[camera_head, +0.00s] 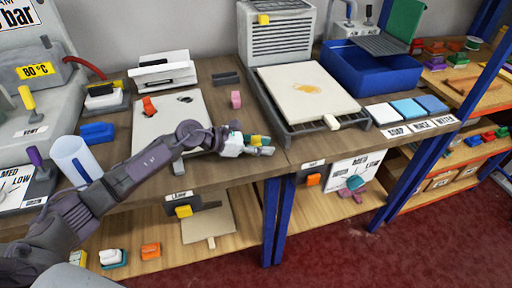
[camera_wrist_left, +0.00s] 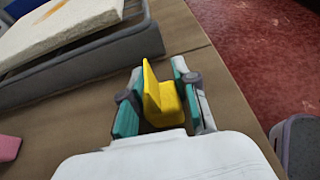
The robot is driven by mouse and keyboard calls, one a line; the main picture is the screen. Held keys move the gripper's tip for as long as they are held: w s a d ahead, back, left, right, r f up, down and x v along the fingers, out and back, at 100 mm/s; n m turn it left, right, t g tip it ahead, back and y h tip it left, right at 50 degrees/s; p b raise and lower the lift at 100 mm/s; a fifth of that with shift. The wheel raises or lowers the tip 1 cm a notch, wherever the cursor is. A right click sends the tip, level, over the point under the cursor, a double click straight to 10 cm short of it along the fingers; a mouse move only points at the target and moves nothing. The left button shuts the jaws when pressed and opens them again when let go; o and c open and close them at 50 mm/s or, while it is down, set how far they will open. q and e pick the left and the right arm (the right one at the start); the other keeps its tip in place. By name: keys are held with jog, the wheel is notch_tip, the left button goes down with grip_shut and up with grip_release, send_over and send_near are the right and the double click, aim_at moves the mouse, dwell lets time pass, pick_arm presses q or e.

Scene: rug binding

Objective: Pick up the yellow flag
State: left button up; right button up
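The yellow flag (camera_wrist_left: 158,98) is a small bent yellow piece with an upright plate and a thicker block. In the left wrist view it sits between the two teal fingers of my left gripper (camera_wrist_left: 160,95), which appear to touch it on both sides. In the head view my left gripper (camera_head: 254,144) is low over the front of the wooden table, with a bit of the yellow flag (camera_head: 256,140) showing between its fingers. Its underside is hidden, so I cannot tell whether it touches the table. My right gripper is not in view.
A grey machine with a cream slab (camera_head: 306,94) stands just beyond the gripper. A pink piece (camera_head: 236,99) lies behind it on the table. A white board (camera_head: 150,133) and a clear cylinder (camera_head: 75,160) are to the left. Red floor lies in front.

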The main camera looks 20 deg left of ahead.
pick_arm(q)
grip_shut()
